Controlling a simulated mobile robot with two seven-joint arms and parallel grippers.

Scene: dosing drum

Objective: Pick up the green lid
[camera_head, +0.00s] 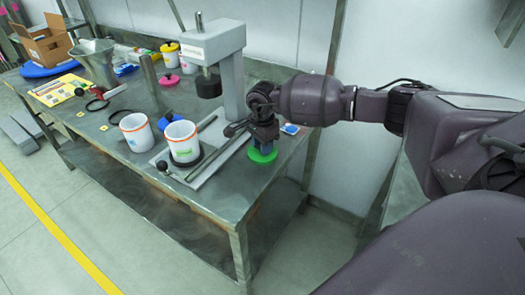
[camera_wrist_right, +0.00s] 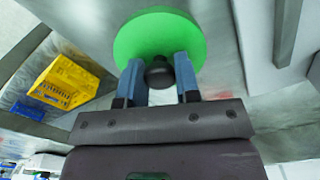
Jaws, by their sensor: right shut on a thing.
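The green lid (camera_head: 262,154) is a round disc near the right end of the metal table. It also shows large in the right wrist view (camera_wrist_right: 160,38), with a dark knob (camera_wrist_right: 159,73) on it. My right gripper (camera_head: 264,138) is above the lid. In the right wrist view its two blue-grey fingers (camera_wrist_right: 160,76) are on both sides of the knob, shut on it. I cannot tell whether the lid touches the table. My left gripper is not in view.
Two white tubs with orange rims (camera_head: 137,132) (camera_head: 182,141) stand left of my gripper, one on the base of a grey press (camera_head: 216,60). A metal funnel (camera_head: 96,62), yellow sheet (camera_head: 58,90) and cardboard box (camera_head: 43,40) are farther left. The table's front right corner is clear.

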